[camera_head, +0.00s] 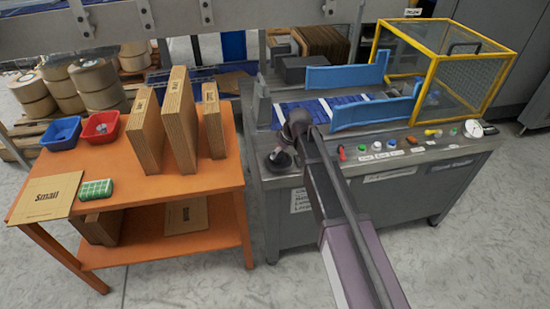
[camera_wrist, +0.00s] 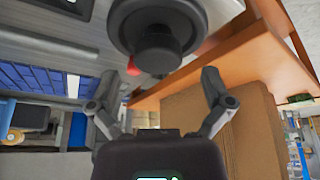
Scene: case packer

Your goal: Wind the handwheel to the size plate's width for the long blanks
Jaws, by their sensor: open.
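The handwheel (camera_head: 279,159) is black and sits at the front left corner of the packer's deck. In the wrist view the dark round handwheel (camera_wrist: 160,45), with a knob at its centre, fills the top middle. My gripper (camera_wrist: 163,82) is open, its two fingers spread either side below the knob, with nothing between them. It appears close to the wheel but apart from it. In the head view my wrist hides most of the gripper. A white printed plate (camera_head: 300,200) is on the packer's front below the wheel; I cannot read its writing.
Blue guides (camera_head: 345,77) and a yellow-framed guard (camera_head: 440,65) stand on the packer. Buttons and a round dial (camera_head: 474,128) line its front edge. An orange table (camera_head: 190,187) at left holds upright cardboard blanks (camera_head: 178,115), bins and a "Small" sheet (camera_head: 47,196).

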